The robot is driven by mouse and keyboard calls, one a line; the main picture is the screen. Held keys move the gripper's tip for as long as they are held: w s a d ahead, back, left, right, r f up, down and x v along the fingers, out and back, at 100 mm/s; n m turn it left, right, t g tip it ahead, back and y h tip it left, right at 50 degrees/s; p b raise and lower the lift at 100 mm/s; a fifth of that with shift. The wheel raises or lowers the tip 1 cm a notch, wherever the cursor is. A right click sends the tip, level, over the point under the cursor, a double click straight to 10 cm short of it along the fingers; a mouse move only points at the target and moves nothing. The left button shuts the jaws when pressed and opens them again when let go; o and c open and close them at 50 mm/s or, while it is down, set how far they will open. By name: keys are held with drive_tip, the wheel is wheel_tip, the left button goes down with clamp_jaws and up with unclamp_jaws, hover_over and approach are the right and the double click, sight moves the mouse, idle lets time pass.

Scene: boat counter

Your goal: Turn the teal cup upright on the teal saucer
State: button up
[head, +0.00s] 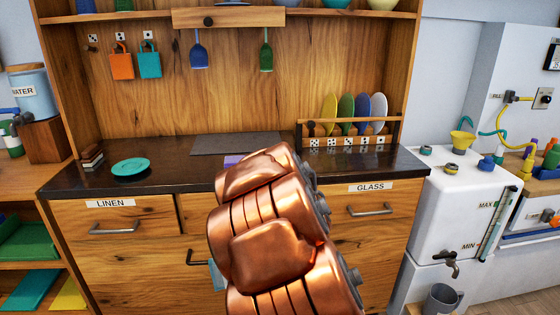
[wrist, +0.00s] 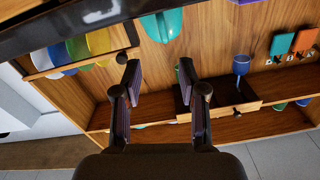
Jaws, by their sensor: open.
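The teal saucer (head: 130,167) lies flat and empty on the left part of the dark counter. In the head view my copper-coloured arm hides the gripper.
Upright plates (head: 346,115) stand in a rack at the right. A small dark-and-pale stack (head: 92,157) sits left of the saucer.

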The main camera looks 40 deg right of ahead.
drive_tip(key=shift+w+a+f+p+x, duration=0.15)
drive_tip(key=shift+p+x, duration=0.1)
drive_tip(key=shift+x, duration=1.7)
drive_tip(key=shift+w+a+f+p+x, duration=0.1)
drive_tip(key=shift+a+p+x, duration=0.1)
drive_tip(key=shift+x, duration=1.8)
clamp_jaws()
